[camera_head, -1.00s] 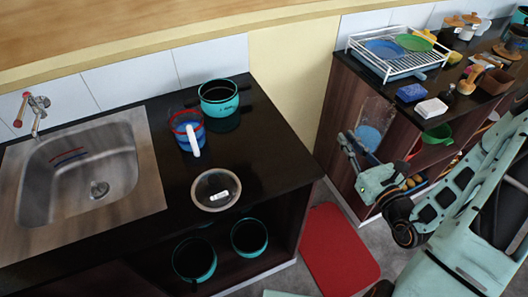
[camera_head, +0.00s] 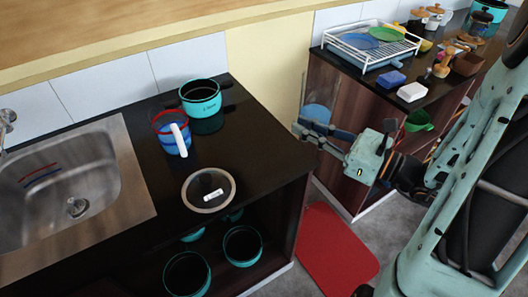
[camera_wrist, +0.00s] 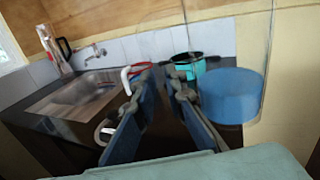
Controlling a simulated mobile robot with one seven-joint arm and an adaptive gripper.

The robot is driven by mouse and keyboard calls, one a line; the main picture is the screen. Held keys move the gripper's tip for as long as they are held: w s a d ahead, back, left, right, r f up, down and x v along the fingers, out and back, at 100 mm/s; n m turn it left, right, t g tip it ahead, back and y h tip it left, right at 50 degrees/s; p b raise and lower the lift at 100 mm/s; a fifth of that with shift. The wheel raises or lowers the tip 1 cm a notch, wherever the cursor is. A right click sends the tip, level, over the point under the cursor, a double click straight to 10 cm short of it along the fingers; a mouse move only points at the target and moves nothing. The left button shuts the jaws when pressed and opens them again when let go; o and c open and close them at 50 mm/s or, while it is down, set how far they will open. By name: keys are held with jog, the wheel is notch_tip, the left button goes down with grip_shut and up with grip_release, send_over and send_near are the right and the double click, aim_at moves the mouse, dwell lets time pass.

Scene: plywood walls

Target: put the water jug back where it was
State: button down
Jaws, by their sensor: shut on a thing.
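My gripper (camera_head: 308,130) is shut on a clear water jug (camera_head: 320,112) with blue water in its lower part. The jug is held in the air in front of the dark cabinet side. In the wrist view the jug (camera_wrist: 232,95) is large at the right, its clear walls rising above the blue water. The gripper's fingers (camera_wrist: 163,80) reach up the middle of that view. Where exactly they grip the jug is hard to see.
A blue measuring cup (camera_head: 170,140) with a red rim and white handle, a teal pot (camera_head: 200,96) and a round lid (camera_head: 208,190) stand on the black counter (camera_head: 255,150) beside the sink (camera_head: 65,185). A dish rack (camera_head: 368,48) tops the right cabinet. A red mat (camera_head: 335,250) lies on the floor.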

jog(key=s+a+n+g+y+b, duration=0.2)
jog(key=s+g, duration=0.1)
jog(key=s, duration=0.2)
jog(key=w+a+f, duration=0.4)
jog(key=w, duration=0.1)
jog(key=w+a+f, duration=0.5)
jog(key=shift+w+a+f+b, duration=0.2)
jog(key=shift+f+b, duration=0.1)
jog(key=shift+b, duration=0.05)
jog(key=shift+f, duration=1.5)
